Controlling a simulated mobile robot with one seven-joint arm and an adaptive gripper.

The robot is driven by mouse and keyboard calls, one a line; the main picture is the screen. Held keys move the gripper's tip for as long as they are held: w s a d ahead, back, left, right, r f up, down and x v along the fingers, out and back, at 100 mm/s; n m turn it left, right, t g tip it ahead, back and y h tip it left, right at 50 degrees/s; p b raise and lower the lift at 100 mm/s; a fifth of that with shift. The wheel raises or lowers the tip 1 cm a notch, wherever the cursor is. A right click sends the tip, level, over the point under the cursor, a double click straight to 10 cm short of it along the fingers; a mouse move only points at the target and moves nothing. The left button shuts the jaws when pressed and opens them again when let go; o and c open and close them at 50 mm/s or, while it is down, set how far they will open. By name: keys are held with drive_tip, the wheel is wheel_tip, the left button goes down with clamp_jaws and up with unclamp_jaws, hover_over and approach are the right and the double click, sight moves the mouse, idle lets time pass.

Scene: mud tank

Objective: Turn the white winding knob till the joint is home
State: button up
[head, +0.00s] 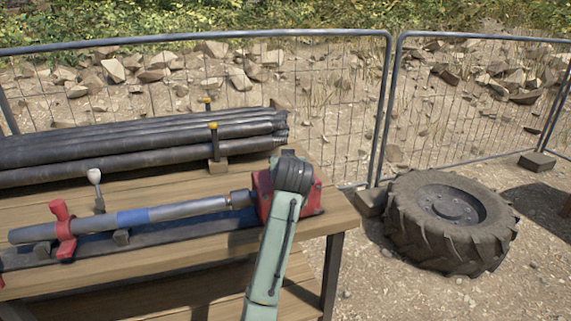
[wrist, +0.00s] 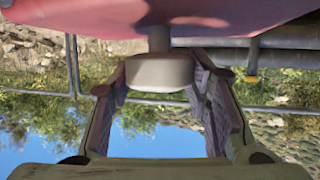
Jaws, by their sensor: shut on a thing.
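The white winding knob (wrist: 160,73), pale and round, sits on a short stem below a red body (wrist: 215,14) in the wrist view. My gripper (wrist: 159,82) has one finger on each side of the knob and is shut on it. In the head view, my arm covers part of the red housing (head: 312,197) at the bench's right end, and the knob and my fingers are hidden. A grey rod with a blue band (head: 150,214) runs left from the housing; its brownish end (head: 240,198) meets the red housing. I cannot tell how tightly they sit together.
A red clamp (head: 63,230) holds the rod at left, with a white-topped lever (head: 94,178) behind it. Dark pipes (head: 150,140) lie stacked at the back of the wooden bench (head: 335,212). A mesh fence (head: 330,110) stands behind; a big tyre (head: 450,222) lies on the right.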

drive_tip(key=m+h+p, duration=0.1)
drive_tip(key=m+h, duration=0.2)
drive_tip(key=h, duration=0.1)
drive_tip(key=shift+m+h, duration=0.3)
drive_tip(key=shift+m, duration=0.1)
drive_tip(key=m+g+h, duration=0.2)
drive_tip(key=m+h, duration=0.1)
drive_tip(key=shift+m+h, duration=0.3)
drive_tip(key=shift+h, duration=0.1)
drive_tip(key=m+g+h, duration=0.3)
drive_tip(key=m, duration=0.1)
drive_tip(key=shift+g+h, duration=0.4)
drive_tip(key=shift+m+g+h, duration=0.7)
drive_tip(key=shift+m+g, duration=0.8)
drive_tip(key=shift+f, duration=0.1)
drive_tip(key=o, duration=1.1)
drive_tip(key=shift+d, duration=0.1)
drive_tip(key=shift+o, duration=0.2)
drive_tip(key=v, duration=1.2)
